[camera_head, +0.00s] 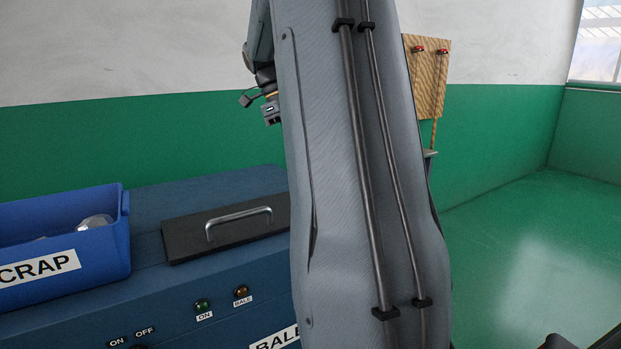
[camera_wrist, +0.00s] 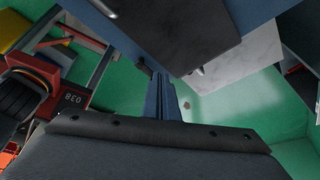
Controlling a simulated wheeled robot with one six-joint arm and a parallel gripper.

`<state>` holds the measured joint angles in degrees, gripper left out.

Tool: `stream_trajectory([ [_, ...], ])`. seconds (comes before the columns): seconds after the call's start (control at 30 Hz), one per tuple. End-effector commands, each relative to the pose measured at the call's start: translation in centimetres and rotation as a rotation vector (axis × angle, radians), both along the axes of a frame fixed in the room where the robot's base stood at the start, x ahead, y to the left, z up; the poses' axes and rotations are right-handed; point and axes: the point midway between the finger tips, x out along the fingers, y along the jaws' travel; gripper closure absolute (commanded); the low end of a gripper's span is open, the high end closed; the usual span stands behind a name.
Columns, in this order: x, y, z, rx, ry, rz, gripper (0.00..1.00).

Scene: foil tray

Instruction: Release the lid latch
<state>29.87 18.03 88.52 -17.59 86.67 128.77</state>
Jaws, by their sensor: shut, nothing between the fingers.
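A dark flat lid (camera_head: 240,238) with a silver bar handle (camera_head: 240,218) lies on top of the blue machine (camera_head: 200,293), left of my arm. It looks closed. I cannot make out a latch on it; my grey arm link hides the machine's right part. In the wrist view, my gripper (camera_wrist: 165,82) appears as narrow bluish fingers, close together and empty. Beyond them are a dark panel (camera_wrist: 180,28) and a small silver piece (camera_wrist: 198,71), which I cannot identify as the latch. My gripper's fingers are hidden in the head view.
A blue scrap bin (camera_head: 65,268) holds crumpled foil (camera_head: 95,221) at left. The machine front has a green lamp (camera_head: 202,305) and an amber lamp (camera_head: 241,291). A wooden board (camera_head: 428,75) with red buttons stands behind my arm. Green floor (camera_head: 520,250) is open at right.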

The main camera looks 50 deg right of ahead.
Motion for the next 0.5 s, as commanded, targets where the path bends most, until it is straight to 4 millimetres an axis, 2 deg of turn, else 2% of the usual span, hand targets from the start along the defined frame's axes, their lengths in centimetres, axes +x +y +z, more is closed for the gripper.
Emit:
stream_trajectory([
  [0.2, 0.6, 0.2, 1.5, 0.001, 0.000, -0.001, 1.00],
  [0.5, 0.6, 0.2, 1.6, 0.001, 0.000, 0.000, 1.00],
])
